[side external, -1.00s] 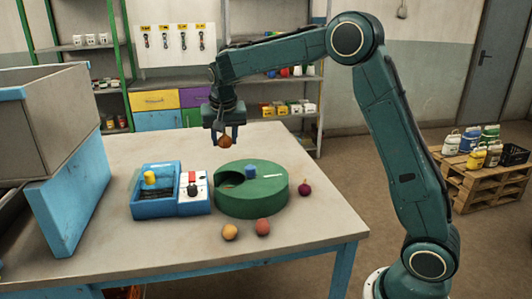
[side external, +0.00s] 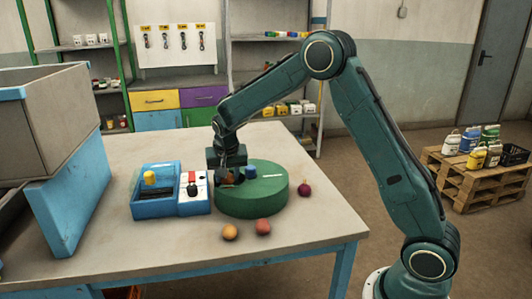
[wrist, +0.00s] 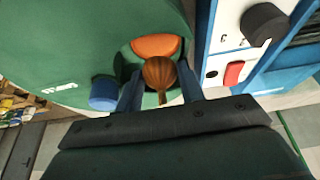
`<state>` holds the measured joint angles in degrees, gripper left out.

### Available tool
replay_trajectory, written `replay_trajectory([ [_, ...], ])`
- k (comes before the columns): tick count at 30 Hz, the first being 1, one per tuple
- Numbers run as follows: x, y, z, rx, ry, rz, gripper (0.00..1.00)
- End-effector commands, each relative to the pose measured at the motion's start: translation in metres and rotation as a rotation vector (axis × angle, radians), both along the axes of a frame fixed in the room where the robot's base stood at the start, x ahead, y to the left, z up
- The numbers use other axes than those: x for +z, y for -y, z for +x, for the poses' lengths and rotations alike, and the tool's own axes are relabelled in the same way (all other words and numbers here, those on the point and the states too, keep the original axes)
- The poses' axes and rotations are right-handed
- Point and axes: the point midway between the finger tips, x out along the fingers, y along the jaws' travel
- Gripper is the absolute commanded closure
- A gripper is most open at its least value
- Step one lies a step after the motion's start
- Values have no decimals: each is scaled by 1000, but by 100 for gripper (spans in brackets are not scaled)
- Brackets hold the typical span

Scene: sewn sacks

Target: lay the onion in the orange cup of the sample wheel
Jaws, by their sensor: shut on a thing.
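The onion (wrist: 159,74), brown with a pointed tip, is held between the fingers of my gripper (wrist: 160,86). The green sample wheel (side external: 262,199) stands on the table, and it fills the upper left of the wrist view (wrist: 60,45). Its round opening shows the orange cup (wrist: 155,46), partly covered by the onion. The onion is over or at the near edge of the cup; I cannot tell if it touches. In the side view, my gripper (side external: 228,173) is low at the wheel's left part, and the onion is mostly hidden there.
A blue knob (side external: 251,172) stands on the wheel close to my gripper. A control box (side external: 194,190) with a black knob and red switch is left of the wheel, beside a blue tray (side external: 150,211). Two round items (side external: 230,232) and a dark red one (side external: 304,190) lie nearby.

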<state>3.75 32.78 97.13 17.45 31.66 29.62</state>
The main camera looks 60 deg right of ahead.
Motion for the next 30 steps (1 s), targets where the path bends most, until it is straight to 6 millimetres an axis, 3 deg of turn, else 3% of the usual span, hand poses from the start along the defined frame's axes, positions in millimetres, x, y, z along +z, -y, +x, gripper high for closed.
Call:
replay_trajectory([
  [11,-38,0,0,1,-2,0,87],
  [26,-44,0,0,0,-1,1,87],
  [27,-44,0,0,0,-1,1,56],
  [30,-43,0,0,1,-1,0,53],
])
